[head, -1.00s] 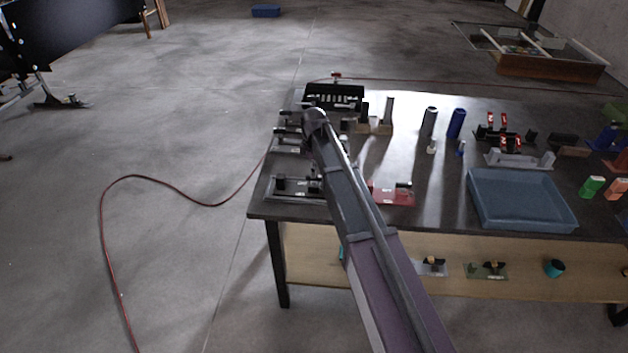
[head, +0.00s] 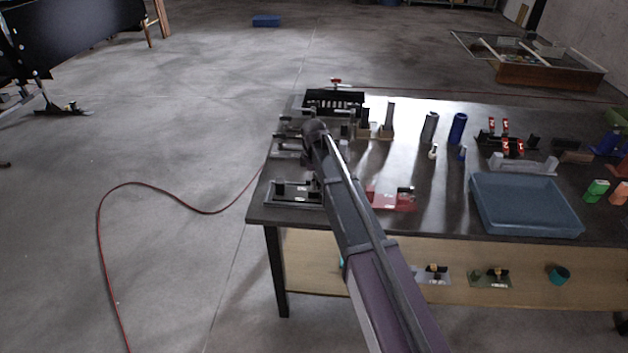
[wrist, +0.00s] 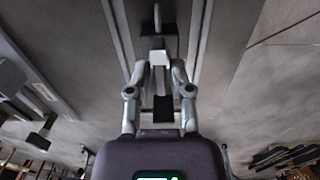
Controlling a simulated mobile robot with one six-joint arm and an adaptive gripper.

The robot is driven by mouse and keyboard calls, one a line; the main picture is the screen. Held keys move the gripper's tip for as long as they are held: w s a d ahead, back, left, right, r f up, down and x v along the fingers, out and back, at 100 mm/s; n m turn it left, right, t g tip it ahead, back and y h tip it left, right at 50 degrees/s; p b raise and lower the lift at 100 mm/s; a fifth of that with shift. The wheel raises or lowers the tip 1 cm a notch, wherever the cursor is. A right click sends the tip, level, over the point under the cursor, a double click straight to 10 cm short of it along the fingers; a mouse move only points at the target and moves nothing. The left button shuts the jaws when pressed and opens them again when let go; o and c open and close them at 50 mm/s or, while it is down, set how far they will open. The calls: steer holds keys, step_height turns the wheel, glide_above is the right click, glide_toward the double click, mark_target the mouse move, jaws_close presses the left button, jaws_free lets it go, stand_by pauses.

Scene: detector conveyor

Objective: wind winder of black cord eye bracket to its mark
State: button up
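A long bracket with a black base (head: 293,194) lies at the table's front left corner in the head view; I take it for the black cord eye bracket. The fingers are apart, with small gaps seen beside the block. I cannot make out the winder's mark.
Similar brackets (head: 287,148) stand just behind on the left. A red bracket (head: 392,200) is close on the right of my arm. A blue tray (head: 524,228) and several upright cylinders fill the right side. A red hose (head: 150,184) lies on the floor.

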jaws_close()
steer(key=shift+m, duration=0.5)
steer(key=m, duration=0.9)
steer(key=shift+m, duration=1.9)
